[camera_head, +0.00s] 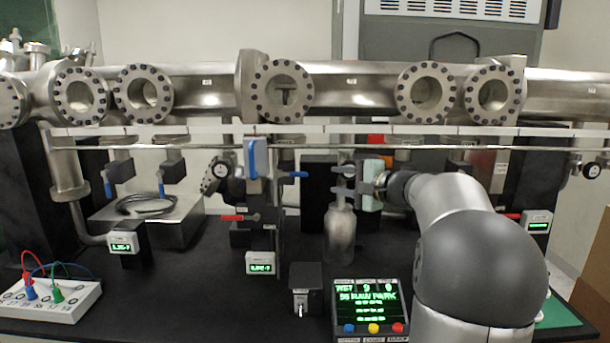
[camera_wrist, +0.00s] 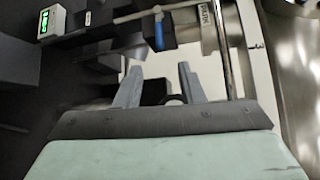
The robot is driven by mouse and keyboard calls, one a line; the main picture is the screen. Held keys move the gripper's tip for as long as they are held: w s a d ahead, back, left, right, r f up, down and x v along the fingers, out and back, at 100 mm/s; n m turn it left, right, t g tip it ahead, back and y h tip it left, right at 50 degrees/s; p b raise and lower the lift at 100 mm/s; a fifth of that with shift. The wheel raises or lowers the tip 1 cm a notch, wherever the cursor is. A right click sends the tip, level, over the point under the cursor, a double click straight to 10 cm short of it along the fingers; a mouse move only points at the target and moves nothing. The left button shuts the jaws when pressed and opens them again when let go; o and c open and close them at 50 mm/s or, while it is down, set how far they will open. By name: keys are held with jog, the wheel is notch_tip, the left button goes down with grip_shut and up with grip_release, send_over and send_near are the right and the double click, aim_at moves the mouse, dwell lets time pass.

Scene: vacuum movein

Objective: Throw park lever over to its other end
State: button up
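A blue lever (camera_head: 293,174) points sideways just left of my gripper in the head view. A blue lever (camera_wrist: 158,30) also shows beyond the fingers in the wrist view, near a label I cannot read surely. Other levers are a large upright blue handle (camera_head: 251,160) and a red lever (camera_head: 233,217). I cannot tell which is the park lever.
A steel beam pipe (camera_head: 350,88) with round flanges runs across above, with a thin rail (camera_head: 400,146) below it. A lit screen (camera_head: 369,310) with colored buttons and a small switch box (camera_head: 306,277) stand at the front.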

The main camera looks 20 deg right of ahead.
aim_at(303, 175)
jog(key=p+x, duration=0.2)
jog(key=x, duration=1)
jog(key=shift+w+p, duration=0.2)
jog(key=shift+p, duration=0.2)
grip_shut()
jog(key=shift+a+f, duration=0.1)
